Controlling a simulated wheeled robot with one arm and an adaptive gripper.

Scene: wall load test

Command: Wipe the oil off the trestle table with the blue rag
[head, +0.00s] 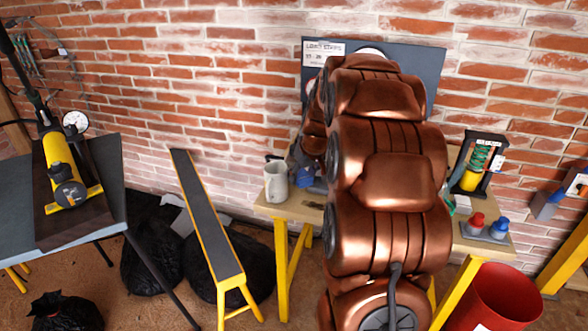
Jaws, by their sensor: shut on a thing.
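The trestle table (290,211) has a pale wooden top and yellow legs and stands against the brick wall. My copper arm covers the middle of it. My gripper (303,168) is partly visible at the left edge of the arm, low over the tabletop. It is shut on the blue rag (318,187), of which only a small part shows beside the arm. I cannot tell whether the rag touches the wood. No oil can be made out on the visible tabletop; the middle is hidden.
A grey mug (276,182) stands left of my gripper. A yellow-black device (474,162) and a tray with red and blue knobs (486,228) are at the table's right. A red bin (497,298) stands in front. A narrow bench (207,217) and black bags are left.

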